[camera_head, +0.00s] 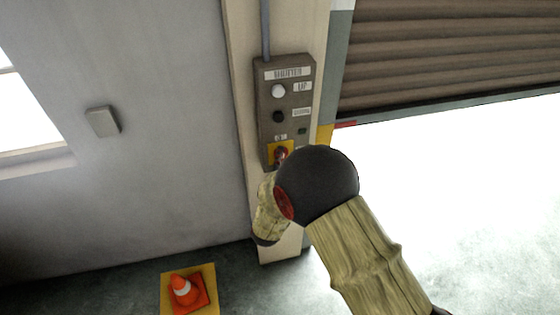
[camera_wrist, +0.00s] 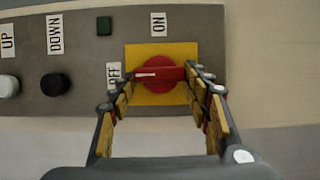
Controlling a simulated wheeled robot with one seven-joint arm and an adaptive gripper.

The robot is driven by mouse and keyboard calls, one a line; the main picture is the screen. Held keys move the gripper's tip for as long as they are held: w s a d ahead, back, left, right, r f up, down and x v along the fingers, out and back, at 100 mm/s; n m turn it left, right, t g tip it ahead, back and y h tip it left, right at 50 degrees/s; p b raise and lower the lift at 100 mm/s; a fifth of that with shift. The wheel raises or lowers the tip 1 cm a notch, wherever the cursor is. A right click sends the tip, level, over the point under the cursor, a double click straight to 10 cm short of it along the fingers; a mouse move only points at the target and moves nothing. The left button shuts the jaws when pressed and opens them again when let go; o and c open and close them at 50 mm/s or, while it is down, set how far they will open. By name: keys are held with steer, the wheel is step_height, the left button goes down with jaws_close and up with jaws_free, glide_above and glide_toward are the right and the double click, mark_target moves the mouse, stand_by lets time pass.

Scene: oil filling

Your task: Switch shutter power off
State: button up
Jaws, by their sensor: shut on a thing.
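The grey control panel (camera_head: 293,92) is fixed to a pillar beside the shutter. It also fills the upper part of the wrist view (camera_wrist: 85,98). Its red rotary power switch (camera_wrist: 165,74) sits on a yellow plate (camera_wrist: 160,51). The ON label is above the switch and the OFF label (camera_wrist: 113,72) is to its left. The knob's bar lies crosswise in the wrist view, its white mark towards OFF. My gripper (camera_wrist: 161,76) is shut on the knob, one finger at each end. In the head view my arm partly hides the switch (camera_head: 281,151).
White UP button (camera_wrist: 8,86) and black DOWN button (camera_wrist: 55,84) are left of the switch, with a small green square (camera_wrist: 104,26) nearby. The brown shutter (camera_head: 450,50) is raised above a bright opening. An orange cone (camera_head: 186,291) stands on the floor.

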steer(key=o, duration=1.2)
steer(key=shift+c, duration=0.2)
steer(key=shift+s+a, duration=0.1)
steer(key=s+a, duration=0.1)
steer(key=s, duration=1)
steer(key=shift+s+a, duration=0.15)
steer(key=shift+s, duration=0.2)
steer(key=shift+f, duration=0.1)
